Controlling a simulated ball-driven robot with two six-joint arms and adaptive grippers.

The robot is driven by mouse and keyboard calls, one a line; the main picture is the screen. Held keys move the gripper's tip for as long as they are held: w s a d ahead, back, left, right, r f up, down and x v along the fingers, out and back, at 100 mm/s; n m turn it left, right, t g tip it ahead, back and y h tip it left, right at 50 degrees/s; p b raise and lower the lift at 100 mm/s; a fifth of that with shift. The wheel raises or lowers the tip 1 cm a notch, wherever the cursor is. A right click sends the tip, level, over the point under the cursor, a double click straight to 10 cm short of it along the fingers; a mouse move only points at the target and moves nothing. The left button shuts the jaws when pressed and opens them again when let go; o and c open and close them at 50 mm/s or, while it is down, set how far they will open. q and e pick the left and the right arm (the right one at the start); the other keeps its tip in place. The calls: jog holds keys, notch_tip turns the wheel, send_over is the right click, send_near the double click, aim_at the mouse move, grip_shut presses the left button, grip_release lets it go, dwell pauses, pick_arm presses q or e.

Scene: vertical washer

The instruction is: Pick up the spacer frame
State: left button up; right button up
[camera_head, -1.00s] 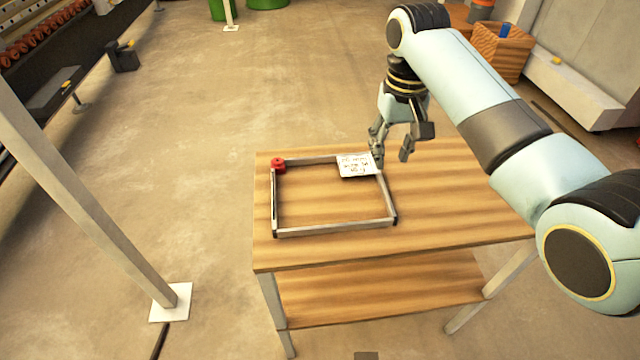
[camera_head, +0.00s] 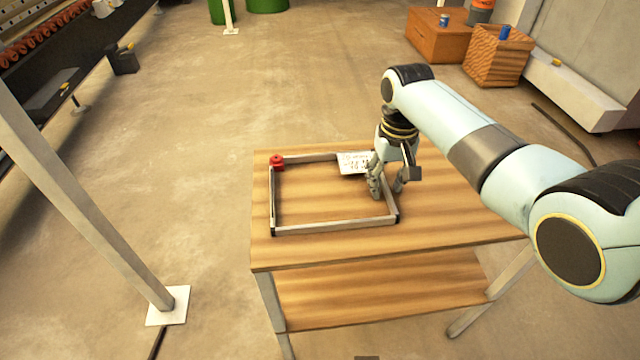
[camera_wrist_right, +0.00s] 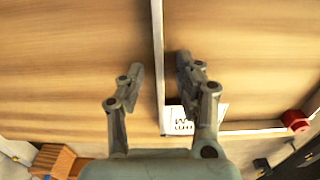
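The spacer frame (camera_head: 335,226) is a grey metal rectangle with dark corners, lying flat on the wooden table. It carries a white label plate (camera_head: 352,161) on its far side, partly covered by my gripper, and a red knob (camera_head: 277,162) at its far left corner. My right gripper (camera_head: 387,188) is low over the frame's right side, pointing down. In the right wrist view the gripper (camera_wrist_right: 159,75) is open, with one finger on each side of a frame bar (camera_wrist_right: 158,40). A gap shows between bar and fingers. My left gripper is not in view.
The wooden table (camera_head: 455,215) has clear room to the right of the frame and a lower shelf (camera_head: 375,288). A pale post (camera_head: 90,210) stands on the floor at left. Wooden boxes (camera_head: 437,36) stand at the back right.

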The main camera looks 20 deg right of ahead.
grip_shut()
jog(key=shift+r, duration=0.15)
